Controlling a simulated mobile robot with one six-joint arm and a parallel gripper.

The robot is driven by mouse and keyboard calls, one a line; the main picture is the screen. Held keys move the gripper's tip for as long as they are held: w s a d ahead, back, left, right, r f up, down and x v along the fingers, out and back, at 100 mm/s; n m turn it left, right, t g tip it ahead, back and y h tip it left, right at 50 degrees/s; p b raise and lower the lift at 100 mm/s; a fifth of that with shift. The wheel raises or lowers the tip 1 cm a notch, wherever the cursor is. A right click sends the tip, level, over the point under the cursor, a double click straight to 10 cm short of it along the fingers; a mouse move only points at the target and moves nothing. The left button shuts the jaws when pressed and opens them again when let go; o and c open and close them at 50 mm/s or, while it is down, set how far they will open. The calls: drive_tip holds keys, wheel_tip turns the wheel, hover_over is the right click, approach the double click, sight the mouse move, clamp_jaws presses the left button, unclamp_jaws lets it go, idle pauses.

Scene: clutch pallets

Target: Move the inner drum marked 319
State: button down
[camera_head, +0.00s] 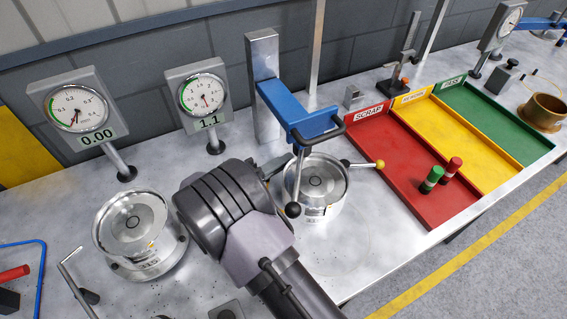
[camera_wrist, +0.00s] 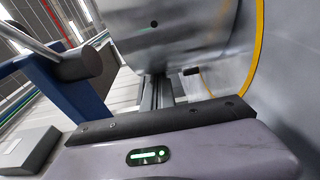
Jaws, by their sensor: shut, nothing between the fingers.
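Two metal drums are in the head view. One drum (camera_head: 134,222) stands on a round base at the left. The other drum (camera_head: 318,183) stands under a blue clamp arm (camera_head: 294,106) right of my wrist. My gripper shows in the wrist view (camera_wrist: 160,92), shut and empty, close to a large shiny metal surface (camera_wrist: 190,45). In the head view my wrist is beside the clamped drum and largely hides the gripper.
Two dial gauges, reading 0.00 (camera_head: 95,135) and 1.1 (camera_head: 208,122), stand behind. At the right are red SCRAP (camera_head: 392,170), yellow (camera_head: 455,135) and green (camera_head: 500,128) trays. Red and green plugs stand in the red tray. A lever with a black knob (camera_head: 293,209) hangs before the clamped drum.

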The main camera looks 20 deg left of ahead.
drive_tip(key=p, duration=0.3)
approach(314, 187)
drive_tip(key=x, duration=0.5)
drive_tip(key=shift+w+f, duration=0.1)
drive_tip(key=shift+f, duration=0.05)
drive_tip(key=shift+a, duration=0.1)
